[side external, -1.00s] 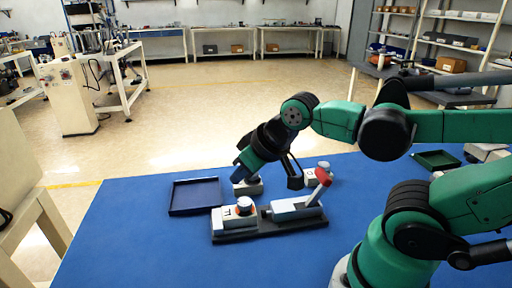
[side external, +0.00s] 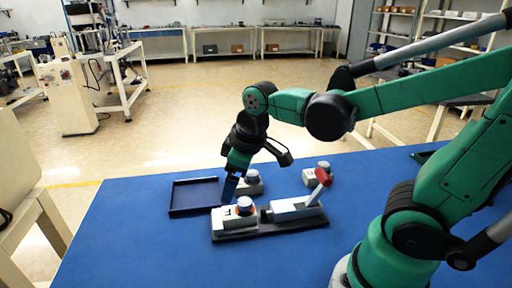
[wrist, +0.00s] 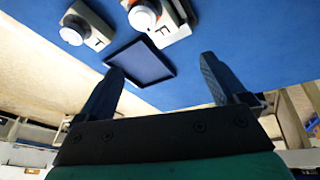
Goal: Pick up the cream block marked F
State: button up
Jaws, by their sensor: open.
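The cream block marked F (side external: 229,220) sits at the left end of a dark base plate (side external: 240,237) and has a round white-topped, orange-rimmed knob. In the wrist view the F block (wrist: 174,31) is at the top, beyond my fingertips, with its letter legible. My gripper (side external: 230,188) is just behind and above the F block in the side view, pointing down, apart from the knob as far as I can tell. In the wrist view my gripper (wrist: 162,68) has its two fingers spread with nothing between them.
A block marked T (wrist: 96,40) with a white knob stands near the F block. A shallow dark blue tray (side external: 172,197) lies to the left. A grey fixture with a red-tipped lever (side external: 322,177) shares the base plate.

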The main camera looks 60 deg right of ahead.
aim_at(233, 211)
jog(key=f+n+g, duration=0.1)
jog(key=w+f+n+g, duration=0.1)
jog(key=f+n+g, duration=0.1)
jog(key=shift+w+d+f+n, duration=0.2)
jog(key=shift+w+d+n, duration=0.1)
jog(key=shift+d+n, duration=0.1)
jog(key=shift+w+f+n+g, duration=0.1)
jog(key=shift+f+n+g, duration=0.3)
jog(key=shift+f, duration=3)
jog(key=shift+c, duration=0.2)
grip_shut()
